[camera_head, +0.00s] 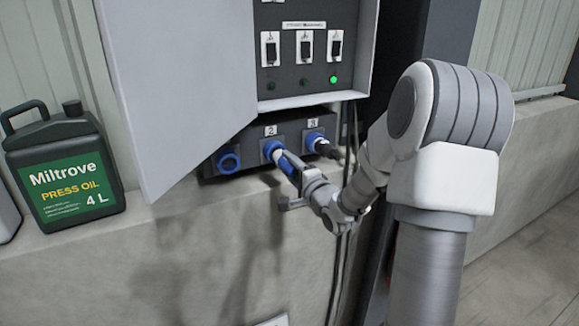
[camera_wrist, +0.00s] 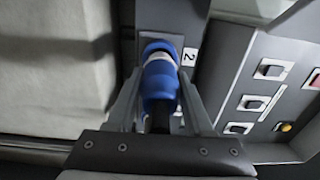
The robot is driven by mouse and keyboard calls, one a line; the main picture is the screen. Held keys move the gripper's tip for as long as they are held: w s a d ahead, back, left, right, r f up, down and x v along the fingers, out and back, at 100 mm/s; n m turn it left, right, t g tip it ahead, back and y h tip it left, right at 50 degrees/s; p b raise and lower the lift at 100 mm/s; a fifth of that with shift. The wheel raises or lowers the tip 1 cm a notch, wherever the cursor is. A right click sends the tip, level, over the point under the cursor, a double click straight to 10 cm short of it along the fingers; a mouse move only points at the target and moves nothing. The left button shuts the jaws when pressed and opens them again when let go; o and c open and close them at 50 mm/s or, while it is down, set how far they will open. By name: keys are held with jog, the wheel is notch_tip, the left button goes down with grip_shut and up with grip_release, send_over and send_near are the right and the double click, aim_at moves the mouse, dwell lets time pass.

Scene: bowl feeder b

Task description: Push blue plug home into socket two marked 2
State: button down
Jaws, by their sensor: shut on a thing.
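The blue plug (camera_wrist: 160,85) sits between the two fingers of my gripper (camera_wrist: 161,100) in the wrist view, with its dark rear end towards my palm. My gripper (camera_head: 287,163) is shut on it. The plug lines up with the blue-ringed socket two (camera_head: 271,147), which has the "2" label (camera_wrist: 190,57) beside it. A white band shows between the plug's blue body and the blue socket. The plug's front meets the socket, but I cannot tell how deep it sits. In the head view my fingers mostly hide the plug.
An open socket with a blue ring (camera_head: 228,161) is to the left. A dark plug (camera_head: 323,147) with a cable sits in socket three, close to my gripper's right. An open cabinet door (camera_head: 185,90) hangs above left. An oil can (camera_head: 65,170) stands on the ledge.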

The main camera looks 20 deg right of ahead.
jog(key=shift+w+a, duration=0.1)
jog(key=shift+w, duration=1.9)
dwell(6.0)
